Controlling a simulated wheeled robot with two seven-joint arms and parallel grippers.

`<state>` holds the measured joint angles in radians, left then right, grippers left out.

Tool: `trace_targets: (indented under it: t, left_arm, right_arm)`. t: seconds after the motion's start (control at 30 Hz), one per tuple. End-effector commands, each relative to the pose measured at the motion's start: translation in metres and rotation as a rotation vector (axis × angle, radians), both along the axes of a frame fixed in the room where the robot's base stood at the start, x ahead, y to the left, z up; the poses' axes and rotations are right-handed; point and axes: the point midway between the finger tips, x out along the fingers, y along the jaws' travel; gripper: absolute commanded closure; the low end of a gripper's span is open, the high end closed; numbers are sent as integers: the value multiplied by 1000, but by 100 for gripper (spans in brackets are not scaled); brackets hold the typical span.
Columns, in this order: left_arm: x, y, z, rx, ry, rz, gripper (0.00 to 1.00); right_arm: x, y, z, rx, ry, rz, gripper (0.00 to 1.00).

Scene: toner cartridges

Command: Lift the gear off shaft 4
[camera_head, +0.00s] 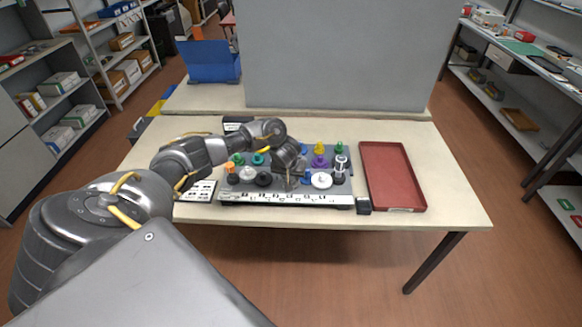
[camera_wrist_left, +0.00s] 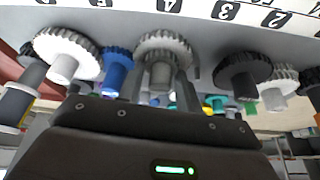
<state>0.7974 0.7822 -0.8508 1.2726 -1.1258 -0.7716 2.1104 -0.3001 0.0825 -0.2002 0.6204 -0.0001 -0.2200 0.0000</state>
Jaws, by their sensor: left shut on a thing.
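The grey gear (camera_wrist_left: 163,45) at the label 4 is a light toothed wheel with a hub, seen in the left wrist view, where the labels appear upside down. My left gripper (camera_wrist_left: 157,88) is shut on it, with a finger on each side of its hub. In the head view my left gripper (camera_head: 290,183) points down at the middle of the front row of the grey board (camera_head: 212,172) and mostly hides this gear. Whether the gear is seated or raised cannot be told. My right gripper is not in view.
Close beside the held gear are a blue part (camera_wrist_left: 117,68) and a black gear (camera_wrist_left: 243,72); a white gear (camera_head: 321,180) is further right on the board. More coloured parts stand behind. An empty red tray (camera_head: 418,190) lies on the table's right.

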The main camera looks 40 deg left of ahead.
Motion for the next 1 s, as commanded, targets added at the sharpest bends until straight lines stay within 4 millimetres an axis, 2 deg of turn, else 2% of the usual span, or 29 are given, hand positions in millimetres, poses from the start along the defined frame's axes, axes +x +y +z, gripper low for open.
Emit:
trace_targets:
  t: [0.17, 0.33, 0.5, 0.6, 0.8, 1.0]
  left_arm:
    - [1, 0, 10, 0, -2, 0, 88]
    - [-1, -1, 36, -1, -4, -2, 88]
    - [-30, -10, 76, 3, -5, -5, 88]
    - [-47, -14, 103, 5, -3, -5, 88]
    - [-92, -31, 118, 3, 0, -6, 88]
    - [-121, -41, 128, 1, 0, -3, 88]
  right_arm:
    - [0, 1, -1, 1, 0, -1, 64]
    - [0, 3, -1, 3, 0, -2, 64]
    - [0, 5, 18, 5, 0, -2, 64]
    - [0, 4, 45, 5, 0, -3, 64]
    - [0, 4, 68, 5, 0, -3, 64]
    - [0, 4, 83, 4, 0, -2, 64]
